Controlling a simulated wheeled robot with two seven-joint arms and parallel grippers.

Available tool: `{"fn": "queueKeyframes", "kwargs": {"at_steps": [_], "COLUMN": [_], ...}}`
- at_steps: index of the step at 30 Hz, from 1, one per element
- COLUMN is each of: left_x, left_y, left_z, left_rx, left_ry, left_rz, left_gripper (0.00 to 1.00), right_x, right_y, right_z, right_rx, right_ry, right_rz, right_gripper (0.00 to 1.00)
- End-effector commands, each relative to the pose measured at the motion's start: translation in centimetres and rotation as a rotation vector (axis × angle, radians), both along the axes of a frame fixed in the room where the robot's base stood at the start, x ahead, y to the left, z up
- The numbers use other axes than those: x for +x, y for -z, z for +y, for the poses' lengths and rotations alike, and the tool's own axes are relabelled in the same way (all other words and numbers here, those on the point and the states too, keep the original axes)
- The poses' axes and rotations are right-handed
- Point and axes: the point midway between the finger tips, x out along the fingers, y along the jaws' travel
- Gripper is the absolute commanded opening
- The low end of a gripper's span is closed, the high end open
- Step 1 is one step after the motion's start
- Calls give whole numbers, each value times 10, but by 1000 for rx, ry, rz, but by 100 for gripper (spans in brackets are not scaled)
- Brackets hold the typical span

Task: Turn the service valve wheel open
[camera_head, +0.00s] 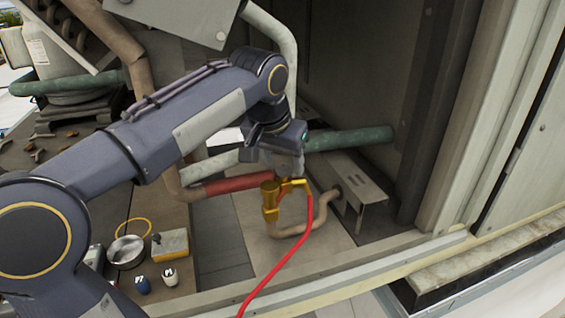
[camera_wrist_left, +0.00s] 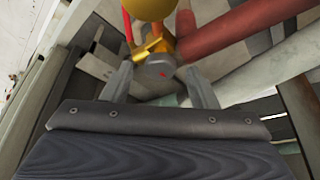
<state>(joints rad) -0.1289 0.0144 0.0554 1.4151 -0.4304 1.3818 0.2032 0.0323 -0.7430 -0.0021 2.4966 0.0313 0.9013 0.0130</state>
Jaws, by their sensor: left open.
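The brass service valve (camera_head: 270,198) stands on the pipework inside the open cooler cabinet, with a red hose (camera_head: 296,255) running down from it. In the left wrist view, a round grey part with a red mark (camera_wrist_left: 157,67), which looks like the valve wheel, sits against the yellow brass body (camera_wrist_left: 151,44). My left gripper (camera_wrist_left: 160,84) is open, its two fingers apart on either side of the grey part; I cannot tell whether they touch it. In the head view my left gripper (camera_head: 284,165) is just above the valve and hides the wheel. My right gripper is out of view.
A red pipe (camera_head: 232,186) and a green pipe (camera_head: 350,139) run close beside the valve. A round pan (camera_head: 126,251), a yellow box (camera_head: 171,243) and small containers (camera_head: 170,277) lie at the lower left.

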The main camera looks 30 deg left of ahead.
Motion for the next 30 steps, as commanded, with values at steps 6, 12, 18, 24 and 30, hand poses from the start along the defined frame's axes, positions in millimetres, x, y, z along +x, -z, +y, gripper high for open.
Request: {"fn": "queueKeyframes", "kwargs": {"at_steps": [6, 12, 18, 24, 30], "left_x": [1, 1, 1, 1, 1], "left_y": [4, 4, 3, 3, 2], "left_z": [0, 0, 0, 0, -1], "left_rx": [0, 0, 0, 0, 1], "left_ry": [-1, 0, 0, -7, -61], "left_rz": [0, 0, 0, 0, 1], "left_gripper": [53, 40, 14, 9, 9], "right_x": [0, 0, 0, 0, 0], "right_y": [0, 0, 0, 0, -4], "right_z": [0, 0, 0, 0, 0], "right_rx": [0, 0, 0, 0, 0], "right_ry": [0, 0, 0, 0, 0], "right_rz": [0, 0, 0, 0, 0], "right_gripper": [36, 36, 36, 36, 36]}}
